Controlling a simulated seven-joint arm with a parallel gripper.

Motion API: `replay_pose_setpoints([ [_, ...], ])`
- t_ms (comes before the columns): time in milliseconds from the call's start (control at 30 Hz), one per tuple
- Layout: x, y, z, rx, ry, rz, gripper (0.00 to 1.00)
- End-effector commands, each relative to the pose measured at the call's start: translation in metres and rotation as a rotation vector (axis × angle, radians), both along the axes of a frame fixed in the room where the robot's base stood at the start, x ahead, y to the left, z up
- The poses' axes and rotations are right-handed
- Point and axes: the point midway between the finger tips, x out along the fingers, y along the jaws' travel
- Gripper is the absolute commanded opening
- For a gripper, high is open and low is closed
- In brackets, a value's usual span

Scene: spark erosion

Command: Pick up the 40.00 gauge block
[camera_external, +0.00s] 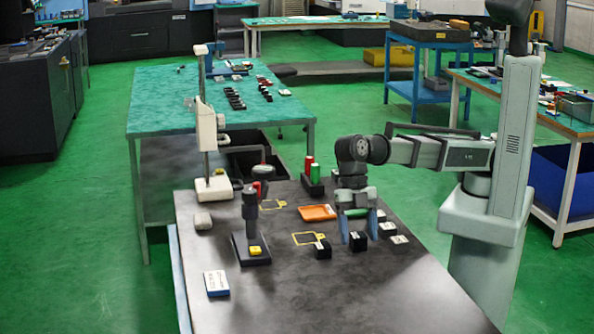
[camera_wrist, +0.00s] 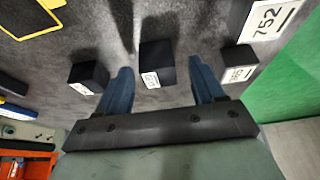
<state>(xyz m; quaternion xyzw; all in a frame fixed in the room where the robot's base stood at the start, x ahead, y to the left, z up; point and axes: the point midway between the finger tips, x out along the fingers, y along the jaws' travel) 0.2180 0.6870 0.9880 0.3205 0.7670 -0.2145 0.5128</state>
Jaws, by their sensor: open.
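Several black gauge blocks with white labels stand in a loose row on the dark table. My gripper (camera_external: 359,237) is open above the row, fingers pointing down. In the wrist view, my gripper (camera_wrist: 160,68) has one blue finger on each side of the middle block (camera_wrist: 157,58), with a gap on both sides. That middle block (camera_external: 357,243) also shows between the fingers in the outside view. Another block (camera_wrist: 88,75) is left of the fingers, and one (camera_wrist: 239,58) is right of them. I cannot read for certain which label says 40.00.
A larger block marked 752 (camera_wrist: 268,18) stands at the wrist view's upper right. Yellow outlines (camera_external: 305,239) and an orange tray (camera_external: 318,212) lie behind the row. A dark stand (camera_external: 251,225) with a yellow piece is at left. The table front (camera_external: 350,300) is clear.

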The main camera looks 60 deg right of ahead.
Motion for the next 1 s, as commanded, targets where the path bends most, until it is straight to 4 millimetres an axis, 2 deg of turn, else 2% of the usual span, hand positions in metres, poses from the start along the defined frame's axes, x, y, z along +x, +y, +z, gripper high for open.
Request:
replay_pose_setpoints([
  [133,-0.0033,0.0037,-0.0125,0.000,0.000,0.000,0.68],
  [367,-0.0033,0.0042,-0.0131,0.001,-0.001,0.000,0.68],
  [1000,-0.0032,0.0041,-0.0128,0.001,0.000,0.000,0.07],
])
